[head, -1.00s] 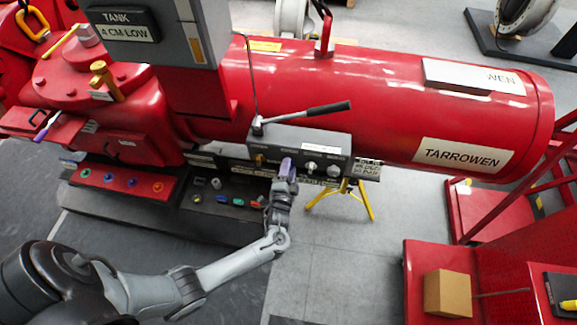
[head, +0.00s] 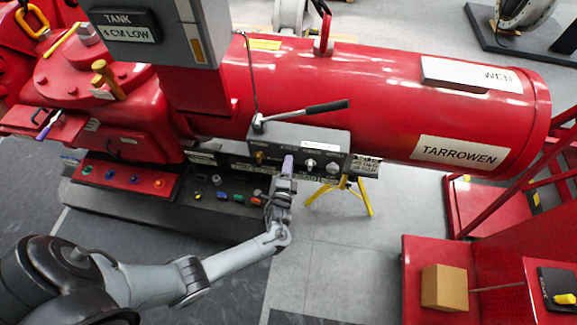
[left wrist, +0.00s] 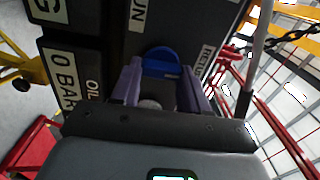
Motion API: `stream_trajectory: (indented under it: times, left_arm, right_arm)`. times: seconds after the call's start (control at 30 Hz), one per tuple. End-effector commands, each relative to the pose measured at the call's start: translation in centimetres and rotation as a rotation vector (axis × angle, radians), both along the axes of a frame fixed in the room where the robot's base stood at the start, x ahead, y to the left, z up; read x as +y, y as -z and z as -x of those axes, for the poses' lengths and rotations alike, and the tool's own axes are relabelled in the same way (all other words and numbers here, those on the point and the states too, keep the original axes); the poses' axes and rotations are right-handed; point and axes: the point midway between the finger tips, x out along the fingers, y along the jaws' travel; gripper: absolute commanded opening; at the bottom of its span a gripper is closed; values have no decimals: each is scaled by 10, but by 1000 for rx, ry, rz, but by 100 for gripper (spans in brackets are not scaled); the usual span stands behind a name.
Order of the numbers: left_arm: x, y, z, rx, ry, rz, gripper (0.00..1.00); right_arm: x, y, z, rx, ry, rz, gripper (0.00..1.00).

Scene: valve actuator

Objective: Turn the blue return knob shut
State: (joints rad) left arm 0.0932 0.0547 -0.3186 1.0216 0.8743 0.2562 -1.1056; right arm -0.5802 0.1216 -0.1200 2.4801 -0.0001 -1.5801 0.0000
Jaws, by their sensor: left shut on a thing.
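The blue return knob (left wrist: 160,62) shows in the left wrist view on the dark face of the control box, near a label partly readable as "RETU". My left gripper (left wrist: 160,78) has its two purple fingers on either side of the knob and is shut on it. In the head view, my left gripper (head: 288,166) reaches the front of the grey control box (head: 262,145) and hides the blue knob. How far the knob is turned cannot be told. My right gripper is not in view.
A lever with a black handle (head: 326,107) lies across the box top. The red cylinder (head: 380,90) is behind, a yellow stand (head: 362,197) below. A cardboard box (head: 444,288) stands at lower right.

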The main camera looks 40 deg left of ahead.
Motion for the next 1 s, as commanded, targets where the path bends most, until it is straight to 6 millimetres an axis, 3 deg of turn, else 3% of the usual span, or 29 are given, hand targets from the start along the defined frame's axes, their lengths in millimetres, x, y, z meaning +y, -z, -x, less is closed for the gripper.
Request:
stream_trajectory:
  times: [0.07, 0.1, 0.27, 0.67, 1.0]
  left_arm:
    - [0, 0, 0, -1, 0, -1, 14]
    - [0, 0, 0, -1, 0, 0, 46]
    - [0, 0, 0, -1, 0, 0, 70]
    - [-3, 0, 5, 0, 1, 2, 70]
    - [-28, 0, 49, 0, 1, 2, 70]
  right_arm:
    - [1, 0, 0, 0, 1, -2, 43]
    - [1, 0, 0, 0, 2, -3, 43]
    - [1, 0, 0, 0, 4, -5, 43]
    - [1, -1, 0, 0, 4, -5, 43]
    - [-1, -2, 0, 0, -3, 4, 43]
